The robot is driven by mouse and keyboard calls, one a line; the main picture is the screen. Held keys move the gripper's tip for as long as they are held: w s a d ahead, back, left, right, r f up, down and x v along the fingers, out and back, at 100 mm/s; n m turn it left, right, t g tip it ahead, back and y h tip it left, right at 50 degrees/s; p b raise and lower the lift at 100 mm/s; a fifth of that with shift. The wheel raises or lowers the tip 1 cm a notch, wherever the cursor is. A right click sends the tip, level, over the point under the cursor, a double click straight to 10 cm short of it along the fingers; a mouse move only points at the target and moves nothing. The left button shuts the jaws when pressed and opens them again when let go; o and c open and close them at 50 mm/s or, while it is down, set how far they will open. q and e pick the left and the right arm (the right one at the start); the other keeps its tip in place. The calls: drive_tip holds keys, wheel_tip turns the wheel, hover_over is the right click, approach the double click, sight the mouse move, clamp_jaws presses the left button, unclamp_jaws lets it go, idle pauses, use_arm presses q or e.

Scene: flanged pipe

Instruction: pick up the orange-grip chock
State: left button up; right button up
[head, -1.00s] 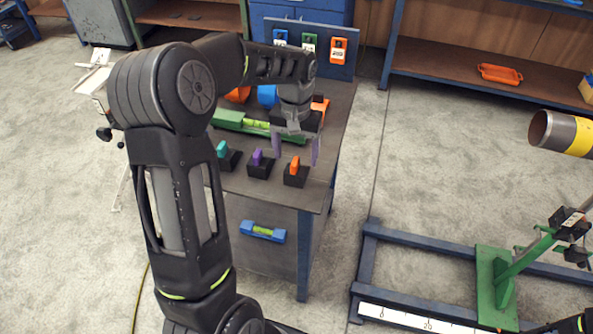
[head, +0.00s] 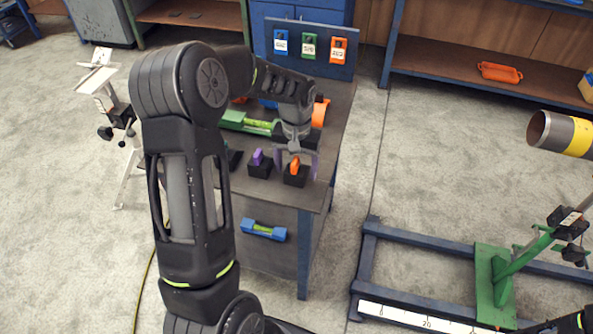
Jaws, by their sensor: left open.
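The orange-grip chock (head: 295,178) is a black block with an upright orange grip. It sits near the front right corner of the grey bench top (head: 325,143). My left gripper (head: 296,172) is open and pointing down over it, with one finger to each side of the orange grip. I cannot tell whether the fingers touch it. The purple-grip chock (head: 259,167) stands just left of it. A further dark block shows partly at the left, mostly behind my arm. My right gripper is not in view.
A green level (head: 235,118) and orange and blue items lie behind on the bench, partly hidden by my arm. A board with blue, green and orange tags (head: 309,66) stands at the back. A blue frame (head: 420,250) lies on the right.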

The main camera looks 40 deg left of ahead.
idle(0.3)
use_arm(q)
clamp_jaws()
idle(0.7)
